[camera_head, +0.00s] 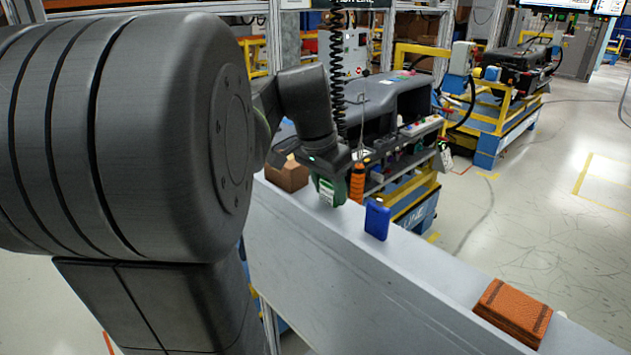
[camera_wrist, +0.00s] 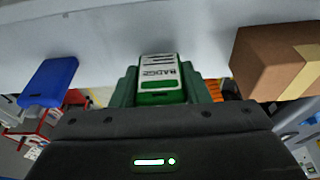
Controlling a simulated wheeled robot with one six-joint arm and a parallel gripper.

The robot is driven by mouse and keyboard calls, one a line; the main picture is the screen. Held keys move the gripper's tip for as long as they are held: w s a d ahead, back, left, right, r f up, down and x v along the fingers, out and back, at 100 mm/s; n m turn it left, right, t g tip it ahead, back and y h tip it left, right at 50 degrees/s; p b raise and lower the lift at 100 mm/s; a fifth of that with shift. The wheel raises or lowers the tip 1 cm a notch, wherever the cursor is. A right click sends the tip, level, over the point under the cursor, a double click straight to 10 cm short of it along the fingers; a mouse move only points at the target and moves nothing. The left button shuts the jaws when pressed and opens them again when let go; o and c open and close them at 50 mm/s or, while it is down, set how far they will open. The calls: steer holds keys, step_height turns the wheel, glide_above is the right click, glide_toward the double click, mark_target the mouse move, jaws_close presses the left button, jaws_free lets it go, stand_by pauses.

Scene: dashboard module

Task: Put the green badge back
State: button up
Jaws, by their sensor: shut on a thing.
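The green badge (camera_wrist: 160,72) has a white label reading "BADGE", upside down in the wrist view. It is between the green fingers of my gripper (camera_wrist: 163,88), which is shut on it. In the head view my gripper (camera_head: 340,185) points down at the far part of the grey ledge, with the badge (camera_head: 326,192) at its tip. I cannot tell whether the badge touches the ledge.
On the grey ledge (camera_head: 420,275), a blue case (camera_head: 377,221) stands right of my gripper and a brown wallet (camera_head: 513,312) lies nearer. A cardboard box (camera_head: 287,176) is at the left. An orange tool (camera_head: 357,183) is close behind my gripper. The ledge between case and wallet is clear.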

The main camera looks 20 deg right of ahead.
steer(key=shift+f, duration=0.25)
steer(key=shift+f, duration=0.15)
steer(key=o, duration=1)
steer(key=shift+c, duration=0.2)
steer(key=shift+r, duration=0.2)
steer(key=v, duration=1.2)
steer(key=shift+b, duration=0.45)
steer(key=shift+a, duration=0.1)
